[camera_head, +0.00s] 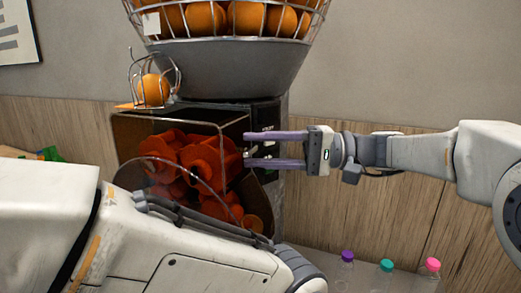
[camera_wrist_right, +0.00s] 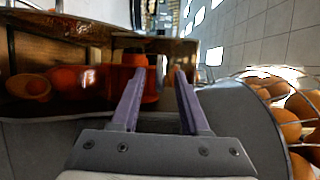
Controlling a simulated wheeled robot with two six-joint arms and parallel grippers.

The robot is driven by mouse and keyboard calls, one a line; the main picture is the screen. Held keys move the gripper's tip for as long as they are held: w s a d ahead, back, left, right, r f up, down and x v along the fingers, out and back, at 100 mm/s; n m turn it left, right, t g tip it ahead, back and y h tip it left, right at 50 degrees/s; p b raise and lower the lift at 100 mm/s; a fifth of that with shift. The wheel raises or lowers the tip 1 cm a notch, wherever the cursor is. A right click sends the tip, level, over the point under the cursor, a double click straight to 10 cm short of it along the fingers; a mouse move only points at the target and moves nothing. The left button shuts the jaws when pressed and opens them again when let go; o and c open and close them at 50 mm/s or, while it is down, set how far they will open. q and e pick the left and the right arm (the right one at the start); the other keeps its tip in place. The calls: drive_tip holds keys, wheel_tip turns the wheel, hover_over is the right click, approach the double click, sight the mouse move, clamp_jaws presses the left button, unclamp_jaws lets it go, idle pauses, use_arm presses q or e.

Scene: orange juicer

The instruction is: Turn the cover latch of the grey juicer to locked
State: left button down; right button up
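The grey juicer (camera_head: 218,72) stands against the wall, with a clear front cover (camera_head: 125,135) over its orange-red pressing parts (camera_head: 180,155). My right gripper (camera_head: 247,149) reaches in from the right at the right edge of the cover. Its two purple fingers are apart, one above the other in the head view. In the right wrist view the gripper (camera_wrist_right: 158,72) shows a gap between its fingers, with an orange-red part (camera_wrist_right: 135,62) behind. The cover latch is not clearly distinguishable; the fingertip area is small and dark. My left arm crosses the foreground, with its gripper out of view.
A wire basket of oranges (camera_head: 240,20) tops the juicer. A single orange (camera_head: 151,90) sits in a small wire cage at its left. Wall space right of the juicer is clear.

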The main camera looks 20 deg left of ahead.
drive_tip(key=b+v, duration=0.1)
drive_tip(key=v, duration=0.9)
drive_tip(key=shift+d+b, duration=0.25)
drive_tip(key=shift+b, duration=0.15)
drive_tip(key=shift+w, duration=0.15)
